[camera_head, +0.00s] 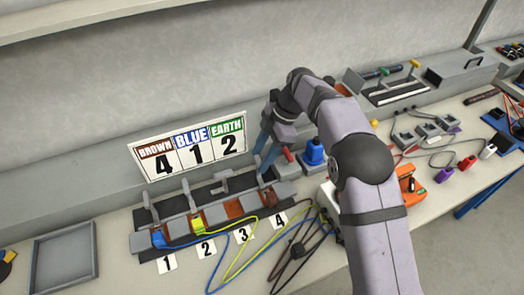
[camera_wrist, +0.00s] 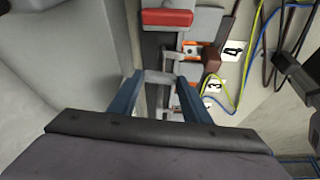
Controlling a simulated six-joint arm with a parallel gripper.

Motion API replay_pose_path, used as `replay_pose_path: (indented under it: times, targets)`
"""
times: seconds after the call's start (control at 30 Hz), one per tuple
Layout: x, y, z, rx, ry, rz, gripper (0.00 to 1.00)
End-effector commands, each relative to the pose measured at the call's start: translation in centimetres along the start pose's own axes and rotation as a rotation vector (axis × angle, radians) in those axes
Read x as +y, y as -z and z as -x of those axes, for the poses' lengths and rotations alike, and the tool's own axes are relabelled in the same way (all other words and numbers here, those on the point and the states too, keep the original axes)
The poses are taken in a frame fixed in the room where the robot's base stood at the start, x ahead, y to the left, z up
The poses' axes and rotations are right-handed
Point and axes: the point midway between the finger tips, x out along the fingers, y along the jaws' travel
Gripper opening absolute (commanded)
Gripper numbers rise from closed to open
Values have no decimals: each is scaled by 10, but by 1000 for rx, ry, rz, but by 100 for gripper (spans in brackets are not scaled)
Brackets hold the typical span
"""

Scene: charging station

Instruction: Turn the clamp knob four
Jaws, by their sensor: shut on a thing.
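The terminal block (camera_head: 139,218) lies on the bench, with number cards in front, including card 4 (camera_head: 280,219). A brown plug (camera_head: 270,198) sits at position four; it also shows in the wrist view (camera_wrist: 211,59). My gripper (camera_head: 264,160) reaches down behind position four. In the wrist view my gripper (camera_wrist: 163,92) has its two blue fingers on either side of the grey knob of clamp four (camera_wrist: 158,77), shut on it. The fingers partly hide this knob in the head view. Other grey clamp knobs (camera_head: 188,196) stand to the left along the block.
A sign (camera_head: 188,146) reads brown 4, blue 1, earth 2. A red-handled lever (camera_wrist: 167,18) and a blue item (camera_head: 313,152) are close to the right of my gripper. Blue, yellow-green and brown cables cross the bench front. An empty grey tray (camera_head: 66,283) lies left.

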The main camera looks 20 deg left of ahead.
Motion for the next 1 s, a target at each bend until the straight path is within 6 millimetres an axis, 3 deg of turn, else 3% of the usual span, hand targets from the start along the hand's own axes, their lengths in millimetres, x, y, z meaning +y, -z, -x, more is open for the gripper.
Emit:
replay_pose_path:
  times: [0.3,0.8,0.83,0.87,0.9,1.0]
  targets:
    - [2,1,2,-1,40,106,21]
    - [2,0,1,-2,47,124,21]
    - [2,0,1,-2,47,124,51]
    - [2,0,1,-2,47,124,58]
    - [2,0,1,-2,47,123,62]
    - [2,0,0,-2,48,122,62]
